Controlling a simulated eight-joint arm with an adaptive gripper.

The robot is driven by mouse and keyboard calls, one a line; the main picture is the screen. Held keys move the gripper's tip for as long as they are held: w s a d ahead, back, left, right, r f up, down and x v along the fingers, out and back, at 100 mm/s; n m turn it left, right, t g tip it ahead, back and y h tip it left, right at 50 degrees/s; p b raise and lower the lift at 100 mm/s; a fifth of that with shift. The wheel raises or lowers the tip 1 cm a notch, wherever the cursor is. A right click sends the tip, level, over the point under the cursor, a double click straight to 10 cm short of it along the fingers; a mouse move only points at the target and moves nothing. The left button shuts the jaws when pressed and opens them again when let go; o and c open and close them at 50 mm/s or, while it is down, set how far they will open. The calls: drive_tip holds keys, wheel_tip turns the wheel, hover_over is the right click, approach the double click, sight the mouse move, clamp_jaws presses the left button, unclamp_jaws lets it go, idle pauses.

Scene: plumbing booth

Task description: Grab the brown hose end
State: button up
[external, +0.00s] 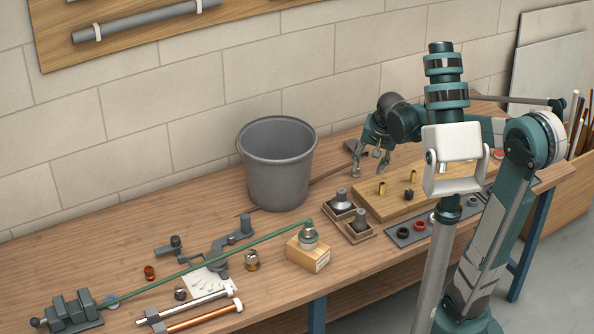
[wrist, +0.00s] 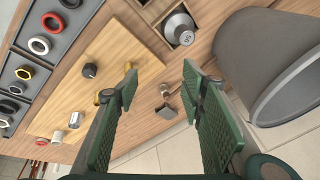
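A thin brown line (external: 328,173), which looks like the brown hose, runs along the bench behind the grey bucket (external: 278,165) and comes out on its right, near my gripper (external: 369,170). The bucket hides its middle. In the wrist view, a small brownish piece (wrist: 165,89) with a dark square part (wrist: 165,112) lies between and beyond the fingers; I cannot tell for sure that it is the hose end. My gripper (wrist: 159,80) is open and empty, pointing down above the bench, its fingers apart on either side of that piece.
The bucket stands close to the left of my gripper. A wooden board (external: 400,195) with small brass and dark fittings lies to the right. Weights on wooden stands (external: 352,224) are in front. A green hose (external: 210,258) stretches across the left bench; the wall is behind.

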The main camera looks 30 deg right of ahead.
drive_tip(key=w+d+f+m+g+p, duration=0.1)
drive_tip(key=w+d+f+m+p, duration=0.2)
drive_tip(key=w, duration=0.3)
drive_tip(key=w+d+f+m+g+p, duration=0.1)
drive_tip(key=w+d+f+m+p, duration=0.2)
drive_tip(key=w, duration=0.4)
drive_tip(key=w+d+f+m+g+p, duration=0.1)
drive_tip(key=w+d+f+m+p, duration=0.2)
drive_tip(key=w, duration=0.4)
drive_tip(key=shift+d+f+m+g, duration=0.1)
drive_tip(key=shift+f+m+g, duration=0.35)
drive_tip(key=shift+f, duration=0.35)
drive_tip(key=shift+w+d+f+m+p, duration=0.25)
drive_tip(key=shift+w+f+p, duration=0.1)
drive_tip(key=shift+f, duration=0.15)
drive_tip(key=shift+f, duration=1.25)
drive_tip(key=shift+s+a+f+b, duration=0.1)
drive_tip(key=shift+f+b, duration=0.05)
drive_tip(key=shift+f, duration=1.2)
drive_tip(key=shift+a+f+b, duration=0.1)
drive_tip(key=shift+f+b, duration=0.05)
drive_tip(key=shift+f, duration=1.15)
